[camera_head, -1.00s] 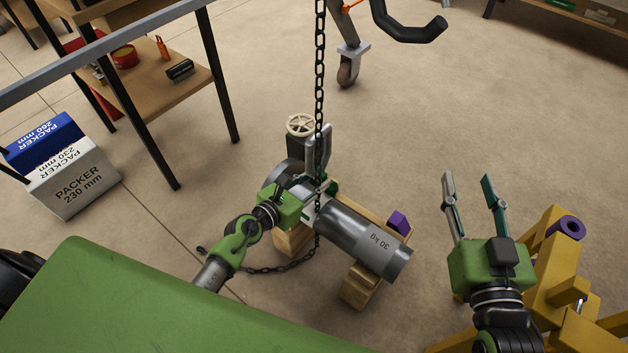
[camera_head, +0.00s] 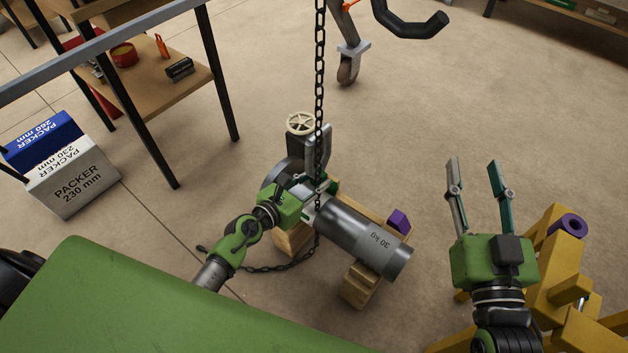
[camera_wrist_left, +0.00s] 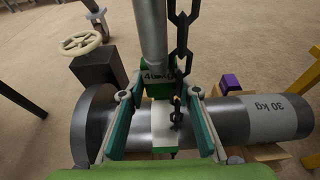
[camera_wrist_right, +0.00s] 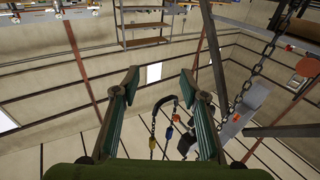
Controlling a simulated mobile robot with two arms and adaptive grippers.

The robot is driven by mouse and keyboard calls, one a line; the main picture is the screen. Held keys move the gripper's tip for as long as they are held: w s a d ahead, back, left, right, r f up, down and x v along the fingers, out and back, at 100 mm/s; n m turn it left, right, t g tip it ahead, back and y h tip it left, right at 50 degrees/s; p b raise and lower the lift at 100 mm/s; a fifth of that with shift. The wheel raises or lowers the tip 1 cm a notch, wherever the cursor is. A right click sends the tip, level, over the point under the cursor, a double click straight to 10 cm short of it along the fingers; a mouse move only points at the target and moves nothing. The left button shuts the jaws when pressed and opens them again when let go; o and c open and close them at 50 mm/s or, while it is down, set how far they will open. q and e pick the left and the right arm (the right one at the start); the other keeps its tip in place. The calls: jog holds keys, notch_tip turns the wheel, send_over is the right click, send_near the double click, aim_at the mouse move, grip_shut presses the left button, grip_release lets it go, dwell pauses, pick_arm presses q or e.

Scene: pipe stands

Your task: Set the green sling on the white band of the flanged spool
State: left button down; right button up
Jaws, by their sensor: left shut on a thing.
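The flanged spool (camera_head: 352,236) is a grey cylinder lying on wooden blocks, marked 30 kg, with its round flange at the left. In the left wrist view its flange (camera_wrist_left: 88,125) is left and the white band (camera_wrist_left: 164,138) lies between my fingers. My left gripper (camera_head: 318,190) is over the spool, shut on the green sling (camera_wrist_left: 160,88), whose lettered green part shows between the fingertips. The sling's lower part is mostly hidden, so I cannot tell whether it touches the band. My right gripper (camera_head: 474,165) is open and empty, away from the spool.
A dark chain (camera_head: 320,75) hangs down at my left gripper, and its lower length curves beside the spool. A cream handwheel (camera_head: 301,124) stands behind the flange. A yellow stand (camera_head: 552,268) with a purple roll is near my right arm.

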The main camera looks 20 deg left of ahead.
aim_at(314, 188)
jog(key=shift+r+t, duration=0.3)
jog(key=shift+r, duration=0.15)
pick_arm(q)
jog(key=shift+f, duration=0.1)
pick_arm(e)
jog(key=shift+a+r, duration=0.1)
jog(key=shift+r, duration=0.05)
pick_arm(q)
jog(key=shift+f+b, duration=0.75)
jog(key=shift+f, duration=0.1)
jog(key=shift+f+b, duration=0.4)
jog(key=shift+f, duration=0.2)
pick_arm(e)
jog(key=s+r+t+y, duration=0.2)
jog(key=s+r+t, duration=0.3)
jog(key=r, duration=0.5)
jog(key=shift+r+t, duration=0.3)
jog(key=shift+t, duration=0.3)
dwell(1.0)
pick_arm(q)
jog(key=shift+f, duration=0.1)
pick_arm(e)
jog(key=shift+s+r, duration=0.1)
jog(key=shift+s, duration=0.05)
dwell(0.4)
